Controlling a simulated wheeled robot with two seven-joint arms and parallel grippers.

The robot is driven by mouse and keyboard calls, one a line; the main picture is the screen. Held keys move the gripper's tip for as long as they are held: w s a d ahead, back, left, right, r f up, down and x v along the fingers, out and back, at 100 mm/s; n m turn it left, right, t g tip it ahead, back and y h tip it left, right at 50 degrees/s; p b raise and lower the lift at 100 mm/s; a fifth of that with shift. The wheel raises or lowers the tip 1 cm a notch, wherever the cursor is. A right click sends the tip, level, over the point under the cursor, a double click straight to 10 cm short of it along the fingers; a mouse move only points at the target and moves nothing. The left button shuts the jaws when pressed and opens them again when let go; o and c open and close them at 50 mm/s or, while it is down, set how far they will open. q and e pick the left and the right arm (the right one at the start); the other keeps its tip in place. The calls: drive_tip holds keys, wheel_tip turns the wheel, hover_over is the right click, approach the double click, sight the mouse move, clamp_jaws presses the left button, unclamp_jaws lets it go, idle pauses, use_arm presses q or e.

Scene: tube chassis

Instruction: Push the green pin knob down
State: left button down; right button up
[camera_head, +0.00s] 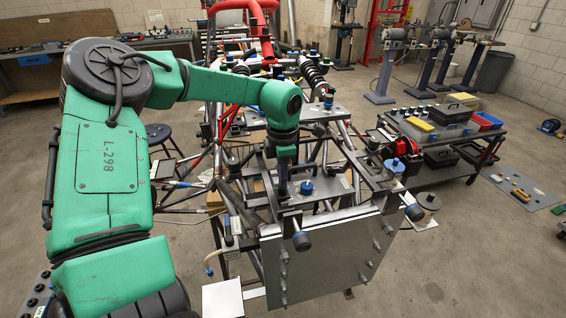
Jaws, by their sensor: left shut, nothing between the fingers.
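My left arm, green with a dark shoulder, comes in from the left and bends down over the tube chassis (336,262). My left gripper (283,188) points straight down at the middle of the chassis, by a grey plate. It is shut and looks empty; its tips are small and dark, so contact is unclear. A blue knob (306,187) stands just right of it, and another blue knob (388,163) is farther right. I cannot make out a clearly green pin knob; it may be hidden behind my gripper or too small to tell. My right gripper is not in view.
Dark round-ended handles (301,241) stick out near the front plate. Tubes and coil springs (313,73) crowd the far side. A tool cart (440,135) with bins stands at the right. A workbench (100,55) is at the back left.

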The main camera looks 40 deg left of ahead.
use_arm(q)
wheel_tip(320, 180, up, 4)
drive_tip(key=shift+w+a+f+p, duration=0.1)
drive_tip(key=shift+f+p, duration=0.1)
drive_tip(key=shift+p, duration=0.9)
wheel_tip(320, 180, up, 10)
drive_tip(key=b, duration=0.2)
drive_tip(key=shift+r+b, duration=0.15)
drive_tip(key=shift+b, duration=0.25)
